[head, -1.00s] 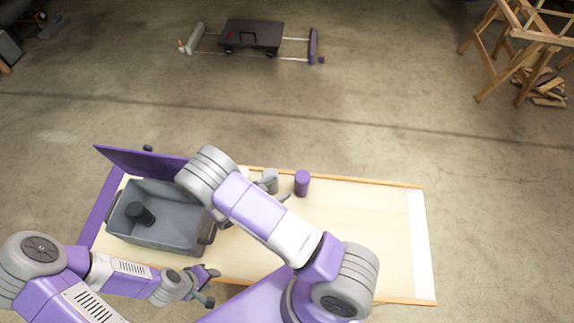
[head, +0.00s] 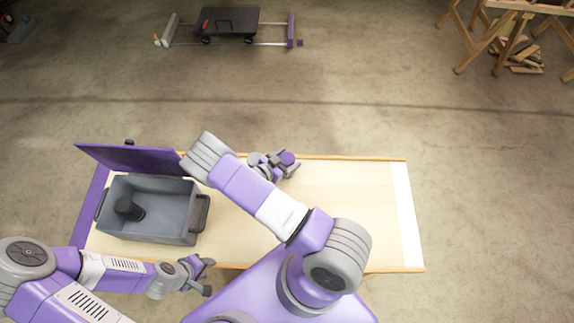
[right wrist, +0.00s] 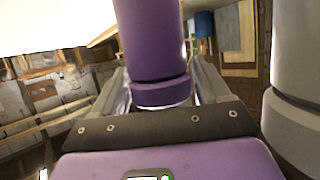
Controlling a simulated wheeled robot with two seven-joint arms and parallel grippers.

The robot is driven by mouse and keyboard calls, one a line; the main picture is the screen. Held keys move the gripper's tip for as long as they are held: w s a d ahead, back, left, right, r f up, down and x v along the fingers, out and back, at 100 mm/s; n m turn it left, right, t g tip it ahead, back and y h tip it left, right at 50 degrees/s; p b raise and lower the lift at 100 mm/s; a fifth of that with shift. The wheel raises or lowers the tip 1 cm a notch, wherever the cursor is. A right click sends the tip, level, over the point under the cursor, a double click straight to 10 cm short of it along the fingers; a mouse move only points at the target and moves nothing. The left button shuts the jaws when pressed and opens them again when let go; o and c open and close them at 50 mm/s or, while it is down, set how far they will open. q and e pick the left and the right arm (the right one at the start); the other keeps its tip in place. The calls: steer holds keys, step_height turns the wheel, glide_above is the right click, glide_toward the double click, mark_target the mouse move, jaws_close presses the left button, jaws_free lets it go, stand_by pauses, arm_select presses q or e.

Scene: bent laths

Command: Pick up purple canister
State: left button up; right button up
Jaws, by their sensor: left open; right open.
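The purple canister (head: 288,158) stands near the far edge of the table, right of centre. In the right wrist view it is a smooth purple cylinder (right wrist: 152,45) with a seam near one end. My right gripper (head: 281,166) is at the canister, its open fingers on either side of it. Whether the fingers touch it I cannot tell. My left gripper (head: 207,275) is open and empty at the table's near edge, away from the canister.
A grey canister (head: 254,159) stands just left of the purple one, close to my right gripper; it also shows in the right wrist view (right wrist: 298,62). A grey bin (head: 160,184) holding a black canister (head: 128,208) stands at left, before a purple panel (head: 135,157). The table's right side (head: 350,205) is clear.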

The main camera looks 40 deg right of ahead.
steer(key=c, duration=0.9)
